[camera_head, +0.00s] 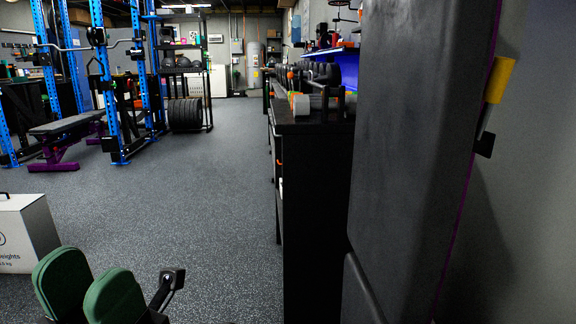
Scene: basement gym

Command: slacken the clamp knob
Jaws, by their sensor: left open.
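No part is clearly recognisable as the clamp knob. A yellow cylindrical grip (499,80) with a short metal stem and a black end piece sits at the right, beside the purple edge of a tall dark padded panel (418,130). I cannot tell whether it is the knob. My left gripper (88,284) shows at the bottom left, with two green rounded fingers apart and nothing seen between them. It is far from the yellow grip across the picture. My right gripper is not in view.
A white box (27,232) stands at the left edge near my left gripper. A black cabinet (315,215) with dumbbells on top stands left of the panel. A blue rack and a purple-framed bench (62,125) stand farther back. The grey speckled floor (200,200) between is clear.

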